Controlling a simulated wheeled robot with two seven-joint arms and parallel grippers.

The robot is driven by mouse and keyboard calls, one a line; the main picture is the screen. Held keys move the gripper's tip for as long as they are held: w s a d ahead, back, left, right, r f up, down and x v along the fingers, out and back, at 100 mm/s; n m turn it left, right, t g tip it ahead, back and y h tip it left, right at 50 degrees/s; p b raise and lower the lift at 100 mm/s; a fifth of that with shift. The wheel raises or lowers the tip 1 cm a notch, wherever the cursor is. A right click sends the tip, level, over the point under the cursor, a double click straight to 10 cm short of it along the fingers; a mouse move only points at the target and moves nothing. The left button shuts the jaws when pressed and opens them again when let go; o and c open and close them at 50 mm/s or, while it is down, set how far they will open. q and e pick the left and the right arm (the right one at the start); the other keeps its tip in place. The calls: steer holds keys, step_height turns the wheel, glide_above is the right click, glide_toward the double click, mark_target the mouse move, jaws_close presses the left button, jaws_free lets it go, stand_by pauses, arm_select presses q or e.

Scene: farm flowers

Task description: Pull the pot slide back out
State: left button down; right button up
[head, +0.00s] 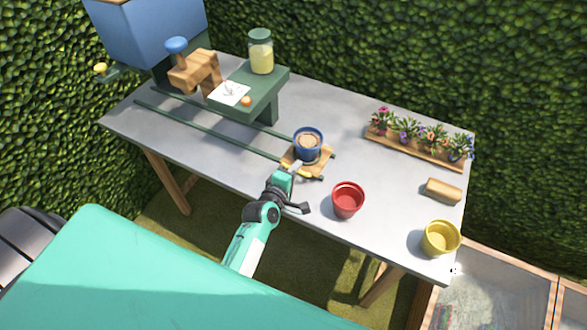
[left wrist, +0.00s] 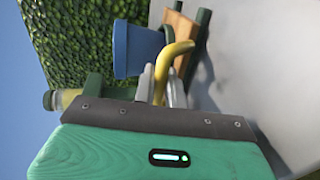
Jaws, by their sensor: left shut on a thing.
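The pot slide (head: 319,163) is a small wooden board at the right end of two dark green rails (head: 210,134). A blue pot (head: 308,132) with brown contents stands upright on it; the pot also shows in the left wrist view (left wrist: 137,48). A curved yellow handle (left wrist: 180,48) sticks out from the slide. My left gripper (head: 294,171) is at the slide's front edge, and its fingers are shut on the yellow handle. The fingers partly hide the handle in the head view. My right gripper is not in view.
A green stand (head: 265,98) with a glass jar (head: 261,55) and a wooden press with a blue knob (head: 176,45) straddle the rails at left. A red pot (head: 348,200), yellow pot (head: 441,239), wooden block (head: 443,190) and flower tray (head: 412,148) stand at right.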

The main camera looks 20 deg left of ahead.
arm_select(q)
steer(key=shift+d+f, duration=0.1)
steer(key=shift+d, duration=0.15)
steer(key=c, duration=1.6)
jaws_free()
steer(key=shift+o, duration=0.3)
steer(key=shift+d, duration=0.1)
steer(key=shift+s, duration=0.25)
steer(key=b+v, duration=0.2)
steer(key=v, duration=1.1)
steer(key=shift+s, duration=0.15)
